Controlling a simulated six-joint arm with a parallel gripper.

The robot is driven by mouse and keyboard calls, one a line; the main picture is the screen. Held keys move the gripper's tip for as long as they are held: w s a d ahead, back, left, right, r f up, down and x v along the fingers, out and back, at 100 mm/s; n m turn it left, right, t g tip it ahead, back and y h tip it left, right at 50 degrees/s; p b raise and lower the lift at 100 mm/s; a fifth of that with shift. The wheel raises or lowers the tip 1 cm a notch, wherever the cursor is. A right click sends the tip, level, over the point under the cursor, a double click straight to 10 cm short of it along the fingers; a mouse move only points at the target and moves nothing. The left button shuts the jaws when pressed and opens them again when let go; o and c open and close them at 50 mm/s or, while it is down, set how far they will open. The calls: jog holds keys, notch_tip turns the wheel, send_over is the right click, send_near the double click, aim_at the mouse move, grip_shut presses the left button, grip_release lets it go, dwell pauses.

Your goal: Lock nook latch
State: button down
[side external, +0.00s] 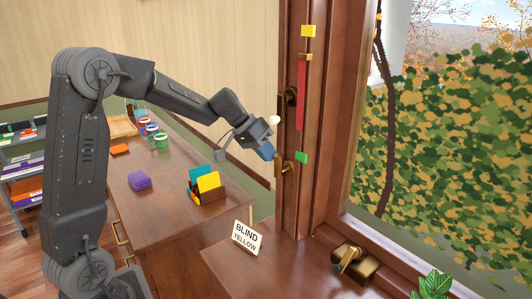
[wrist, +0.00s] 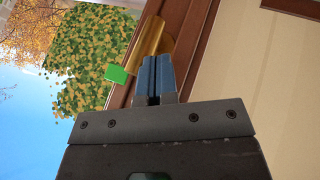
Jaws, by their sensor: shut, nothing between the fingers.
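My gripper (side external: 266,150) has blue fingertips and is at the dark wooden window post, close to the lower brass fitting (side external: 287,167). In the wrist view its two blue fingers (wrist: 159,58) are side by side, shut and empty, with a brass piece (wrist: 150,38) just beyond them. A green tab (side external: 301,157) sits beside the fitting and also shows in the wrist view (wrist: 117,74). I cannot tell whether the fingers touch the brass. A brass latch with a handle (side external: 352,260) sits on the window's lower frame. No label shows which fitting is the nook latch.
A "BLIND YELLOW" sign (side external: 246,238) stands on the ledge. A card holder (side external: 209,196), purple pads (side external: 139,180) and several cups are on the desk. A plant (side external: 437,284) is at bottom right.

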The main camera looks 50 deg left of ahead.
jog(key=shift+d+r, duration=0.15)
jog(key=shift+d, duration=0.15)
jog(key=a+v, duration=0.2)
jog(key=v, duration=1)
jog(key=shift+f, duration=0.3)
jog(key=w+a+f+n+g+h, duration=0.1)
jog(key=w+a+f+g+h, duration=0.1)
jog(key=a+f+h, duration=0.5)
jog(key=shift+w+a+f+h, duration=0.25)
jog(key=shift+w+f+h, duration=0.55)
jog(key=shift+h, duration=1.4)
